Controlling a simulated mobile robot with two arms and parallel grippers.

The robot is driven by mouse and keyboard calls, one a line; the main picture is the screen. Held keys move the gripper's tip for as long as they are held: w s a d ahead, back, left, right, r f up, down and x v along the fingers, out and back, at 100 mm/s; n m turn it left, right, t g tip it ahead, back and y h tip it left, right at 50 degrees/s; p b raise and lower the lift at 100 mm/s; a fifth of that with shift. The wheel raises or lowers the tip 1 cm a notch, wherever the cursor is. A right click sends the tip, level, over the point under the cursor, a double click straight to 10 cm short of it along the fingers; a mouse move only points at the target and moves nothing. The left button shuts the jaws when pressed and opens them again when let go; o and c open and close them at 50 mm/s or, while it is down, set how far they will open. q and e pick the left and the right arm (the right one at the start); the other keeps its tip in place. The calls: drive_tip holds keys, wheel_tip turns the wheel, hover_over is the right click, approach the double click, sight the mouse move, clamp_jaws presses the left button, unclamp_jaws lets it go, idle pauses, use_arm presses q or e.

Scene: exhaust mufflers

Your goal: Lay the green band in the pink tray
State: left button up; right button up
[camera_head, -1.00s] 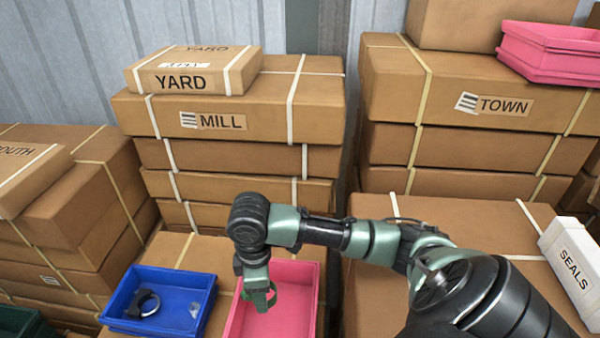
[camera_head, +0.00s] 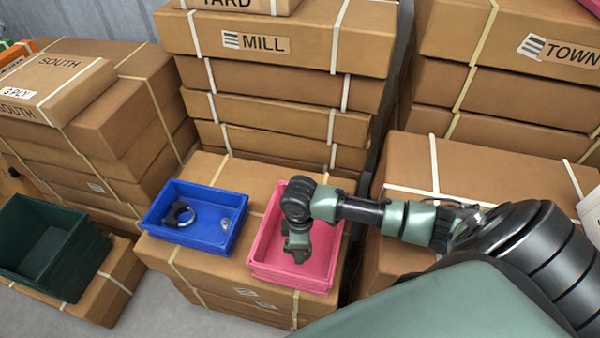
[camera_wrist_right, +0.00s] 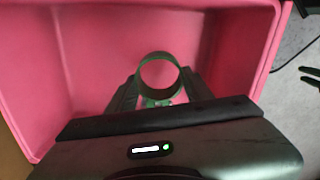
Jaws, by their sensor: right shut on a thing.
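The pink tray (camera_head: 292,279) sits on a carton right of the blue tray. My right gripper (camera_head: 298,254) points down over and partly inside the pink tray, its fingertips small and dark in the head view. In the right wrist view the gripper (camera_wrist_right: 160,97) is shut on the green band (camera_wrist_right: 178,62), a dark green ring standing on edge between the fingers. The pink tray (camera_wrist_right: 70,60) surrounds the band there. Whether the band touches the tray floor I cannot tell. My left gripper is not in view.
The blue tray (camera_head: 190,238) holds a dark ring (camera_head: 180,215) and a small pale item (camera_head: 225,223). A dark green tray (camera_head: 70,285) stands at the lower left. Strapped carton stacks rise behind the trays and on both sides. Bare floor shows at the bottom left.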

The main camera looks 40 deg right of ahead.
drive_tip(key=shift+f, duration=2)
drive_tip(key=shift+f, duration=0.15)
drive_tip(key=o, duration=1.4)
drive_tip(key=shift+o, duration=0.2)
wheel_tip(320, 180, up, 12)
drive_tip(key=shift+r+p, duration=0.2)
drive_tip(key=shift+p, duration=0.15)
